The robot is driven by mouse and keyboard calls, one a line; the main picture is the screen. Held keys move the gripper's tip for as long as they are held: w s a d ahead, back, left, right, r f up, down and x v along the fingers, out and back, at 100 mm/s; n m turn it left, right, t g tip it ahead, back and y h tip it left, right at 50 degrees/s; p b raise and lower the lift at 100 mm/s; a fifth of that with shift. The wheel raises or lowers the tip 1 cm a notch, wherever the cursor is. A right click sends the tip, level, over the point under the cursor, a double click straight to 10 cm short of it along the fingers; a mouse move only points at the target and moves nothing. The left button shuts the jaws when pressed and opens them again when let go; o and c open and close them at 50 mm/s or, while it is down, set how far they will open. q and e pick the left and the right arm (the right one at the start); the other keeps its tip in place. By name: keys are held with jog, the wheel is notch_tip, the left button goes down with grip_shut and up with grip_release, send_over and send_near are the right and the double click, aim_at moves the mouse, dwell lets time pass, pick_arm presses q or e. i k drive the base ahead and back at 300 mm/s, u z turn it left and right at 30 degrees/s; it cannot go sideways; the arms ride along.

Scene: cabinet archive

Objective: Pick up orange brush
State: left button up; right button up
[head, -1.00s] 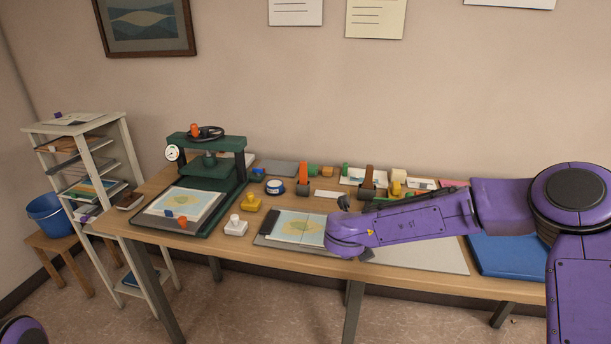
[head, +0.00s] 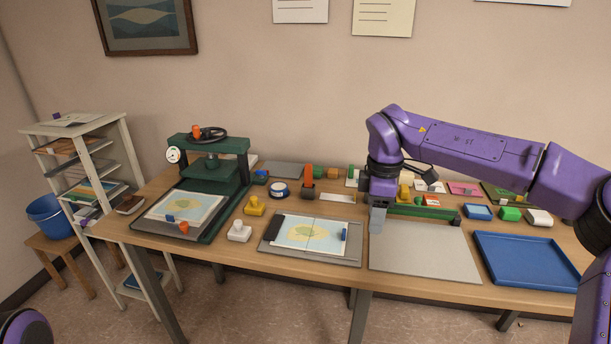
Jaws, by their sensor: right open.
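The orange brush (head: 308,176) stands at the back of the table, with an orange upper part and a dark brown lower part. My right gripper (head: 377,222) points down to the right of the brush, above the back edge of the grey board. It is open, seen edge-on, and apart from the brush. Nothing shows between its fingers. My left gripper is out of view.
A green press (head: 210,170) stands at the left of the table. A map sheet on a board (head: 268,246), white (head: 239,232) and yellow (head: 254,206) knobbed blocks, and a round blue-white tin (head: 279,189) lie near the brush. A blue tray (head: 520,262) is at right. The grey board (head: 425,250) is bare.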

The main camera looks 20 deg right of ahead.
aim_at(308, 172)
jog(key=i, duration=1.35)
